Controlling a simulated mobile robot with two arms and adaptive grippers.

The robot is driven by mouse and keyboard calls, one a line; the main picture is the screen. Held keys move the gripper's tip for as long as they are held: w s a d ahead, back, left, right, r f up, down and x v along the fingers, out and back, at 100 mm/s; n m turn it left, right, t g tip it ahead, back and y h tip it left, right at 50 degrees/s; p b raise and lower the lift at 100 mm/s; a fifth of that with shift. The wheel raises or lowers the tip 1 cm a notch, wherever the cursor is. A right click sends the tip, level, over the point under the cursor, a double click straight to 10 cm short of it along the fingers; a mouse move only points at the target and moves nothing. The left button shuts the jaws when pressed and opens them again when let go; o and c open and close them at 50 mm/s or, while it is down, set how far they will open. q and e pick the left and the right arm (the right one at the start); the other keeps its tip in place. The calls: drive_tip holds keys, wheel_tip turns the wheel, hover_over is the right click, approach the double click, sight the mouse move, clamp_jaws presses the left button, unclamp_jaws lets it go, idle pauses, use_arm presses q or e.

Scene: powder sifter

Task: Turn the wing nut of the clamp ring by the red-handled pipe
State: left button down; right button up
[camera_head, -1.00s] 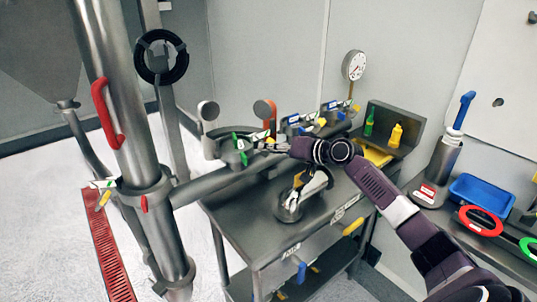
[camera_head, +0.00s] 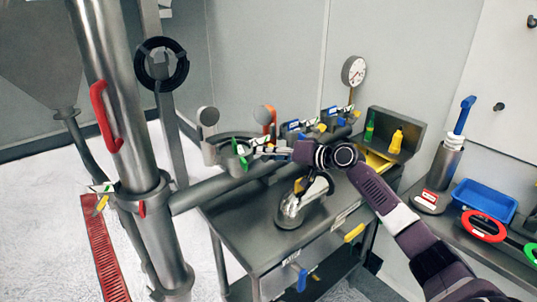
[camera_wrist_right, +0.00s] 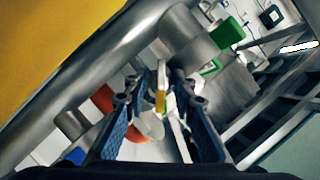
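The red-handled pipe (camera_head: 122,125) stands upright at the left in the head view, its red handle (camera_head: 104,115) on the side. A clamp ring (camera_head: 150,196) goes around it lower down, with a small yellow piece (camera_head: 101,204) at its left that may be the wing nut. My right gripper (camera_head: 264,148) is well to the right of this pipe, above the cart, by a green-marked fitting. In the wrist view its fingers (camera_wrist_right: 162,125) are apart, with a small yellow part (camera_wrist_right: 160,101) showing between them; contact cannot be told. My left gripper is not in view.
A horizontal pipe (camera_head: 205,190) runs from the clamp towards the cart (camera_head: 245,235). A metal elbow piece (camera_head: 293,211) lies on the cart. A gauge (camera_head: 353,71) stands behind. A side table at the right holds a blue tray (camera_head: 485,200).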

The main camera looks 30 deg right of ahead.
drive_tip(key=v, duration=1.2)
idle(0.3)
idle(0.5)
